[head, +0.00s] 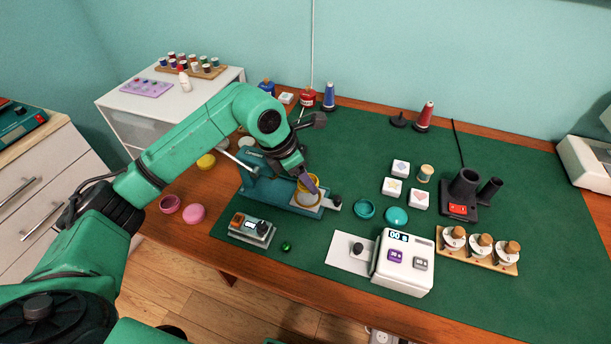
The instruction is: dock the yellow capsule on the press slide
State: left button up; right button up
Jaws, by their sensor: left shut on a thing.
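The teal press (258,184) stands at the left of the green mat. My left gripper (309,185) comes down over the slide, shut on the yellow capsule (297,190), an open yellow cup with a pale inside. The cup is at the slide; I cannot tell whether it touches it or hovers just above. My right gripper is not in view.
A small grey device (251,230) and a green ball (286,246) lie in front of the press. Teal capsule halves (397,216) sit to its right, with a white timer box (404,262) nearer. Pink capsule halves (194,213) lie at left. The mat's middle back is clear.

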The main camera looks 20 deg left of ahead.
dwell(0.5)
pick_arm(q)
jog(key=o, duration=1)
jog(key=shift+o, duration=0.2)
jog(key=shift+r, duration=0.1)
jog(key=p+v, duration=0.5)
jog(key=v, duration=0.6)
jog(key=shift+s, duration=0.1)
